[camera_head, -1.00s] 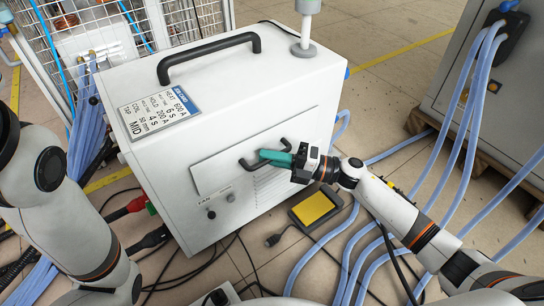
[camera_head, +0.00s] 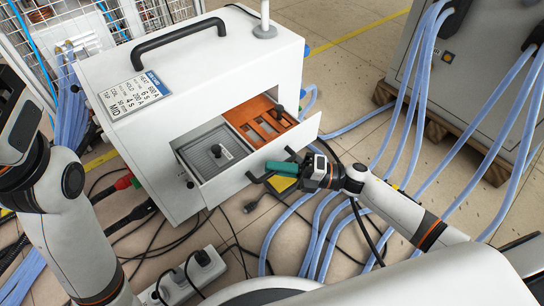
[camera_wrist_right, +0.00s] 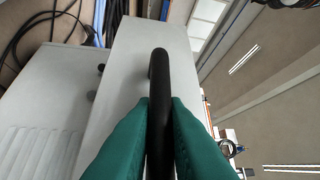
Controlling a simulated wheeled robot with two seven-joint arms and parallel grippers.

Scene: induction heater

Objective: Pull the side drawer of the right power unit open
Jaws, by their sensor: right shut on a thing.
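The right power unit (camera_head: 150,85) is a white box with a black top handle and a settings label. Its side drawer (camera_head: 235,184) stands pulled out from the side. My right gripper (camera_head: 285,168), with green fingers, is shut on the black drawer handle (camera_head: 258,179). In the right wrist view the handle (camera_wrist_right: 160,90) runs between both fingers. My left arm shows at the left, but its gripper is out of view.
A yellow-topped pedal (camera_head: 283,184) lies on the floor, partly hidden below the drawer and my right gripper. Blue hoses (camera_head: 315,235) and black cables run over the floor. A power strip (camera_head: 190,274) lies in front. A grey cabinet (camera_head: 480,85) stands on a pallet at right.

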